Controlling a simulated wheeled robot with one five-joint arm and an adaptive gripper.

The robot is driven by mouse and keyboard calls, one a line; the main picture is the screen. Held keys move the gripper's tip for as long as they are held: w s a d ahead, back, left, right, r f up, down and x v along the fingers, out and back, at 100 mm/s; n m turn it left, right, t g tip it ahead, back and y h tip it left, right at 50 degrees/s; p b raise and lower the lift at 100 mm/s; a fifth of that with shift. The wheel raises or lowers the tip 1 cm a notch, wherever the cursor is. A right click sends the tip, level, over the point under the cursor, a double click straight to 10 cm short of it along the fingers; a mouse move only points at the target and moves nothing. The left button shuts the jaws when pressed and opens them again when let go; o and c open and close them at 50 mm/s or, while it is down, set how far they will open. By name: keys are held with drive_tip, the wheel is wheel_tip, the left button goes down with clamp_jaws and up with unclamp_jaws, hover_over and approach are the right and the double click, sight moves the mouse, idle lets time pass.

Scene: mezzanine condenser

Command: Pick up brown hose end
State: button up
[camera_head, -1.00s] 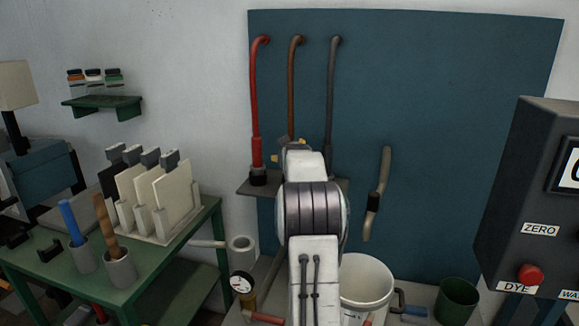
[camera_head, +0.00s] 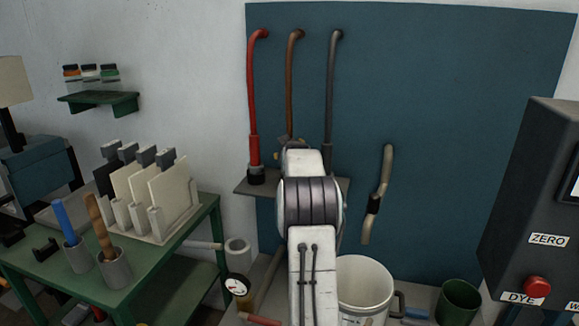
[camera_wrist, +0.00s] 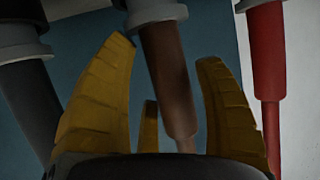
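The brown hose (camera_head: 292,85) hangs down the blue panel between a red and a grey hose; my arm hides its lower end in the head view. In the wrist view the brown hose end (camera_wrist: 172,75) lies between the yellow fingers of my gripper (camera_wrist: 166,52), with gaps visible on both sides. My gripper is open around it. In the head view only bits of the yellow fingers of my gripper (camera_head: 289,142) show behind my arm.
The red hose (camera_head: 253,100) and grey hose (camera_head: 331,95) hang close on either side, above a small shelf (camera_head: 243,187). A bent tan pipe (camera_head: 383,170) is at right. A white bucket (camera_head: 372,287) stands below. A dark control box (camera_head: 535,190) is at far right.

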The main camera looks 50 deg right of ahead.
drive_tip(key=c, duration=1)
drive_tip(key=shift+c, duration=0.3)
drive_tip(key=shift+r, duration=0.1)
